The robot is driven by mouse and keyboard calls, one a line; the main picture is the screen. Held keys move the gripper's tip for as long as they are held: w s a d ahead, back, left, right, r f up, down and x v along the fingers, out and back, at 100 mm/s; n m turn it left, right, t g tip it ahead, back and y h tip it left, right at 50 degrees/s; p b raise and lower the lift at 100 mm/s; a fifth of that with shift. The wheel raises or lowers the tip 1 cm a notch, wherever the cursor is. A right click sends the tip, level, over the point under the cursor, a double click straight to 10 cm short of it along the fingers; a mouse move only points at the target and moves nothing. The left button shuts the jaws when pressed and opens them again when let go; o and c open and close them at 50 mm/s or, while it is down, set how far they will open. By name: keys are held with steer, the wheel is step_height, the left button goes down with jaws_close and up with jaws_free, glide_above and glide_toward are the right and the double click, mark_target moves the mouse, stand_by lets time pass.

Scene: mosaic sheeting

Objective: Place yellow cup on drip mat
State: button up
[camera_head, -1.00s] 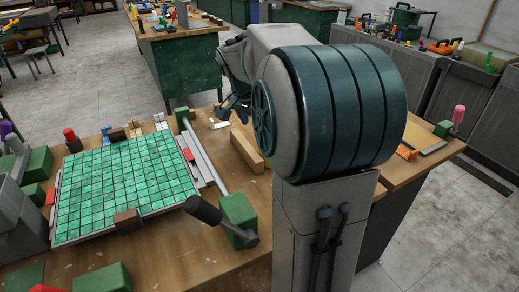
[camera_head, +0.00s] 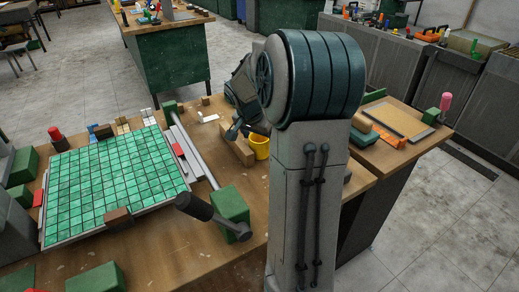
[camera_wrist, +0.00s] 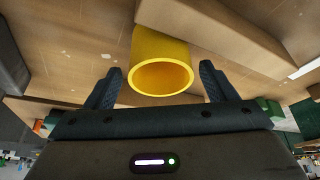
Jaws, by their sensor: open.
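The yellow cup (camera_head: 259,146) stands on the wooden workbench, just right of a wooden block and partly hidden by my arm. In the wrist view the cup (camera_wrist: 160,48) shows its open round mouth toward the camera. My gripper (camera_wrist: 161,68) is open, one dark finger on each side of the cup, with a visible gap on both sides. In the head view my gripper (camera_head: 240,131) is low over the bench beside the cup, partly hidden by my arm. I cannot surely pick out the drip mat in either view.
A wooden block (camera_head: 236,148) lies close left of the cup. A tilted green tile sheet (camera_head: 112,182) fills the bench's left, with a green block (camera_head: 231,204) nearer. A tan board (camera_head: 398,118) and an orange piece (camera_head: 390,138) lie on the right side.

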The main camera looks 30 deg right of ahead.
steer(key=shift+w+d+f, duration=0.1)
steer(key=shift+d+f, duration=0.05)
steer(key=shift+f, duration=0.45)
steer(key=c, duration=1.1)
steer(key=shift+r, duration=0.1)
steer(key=shift+c, duration=0.2)
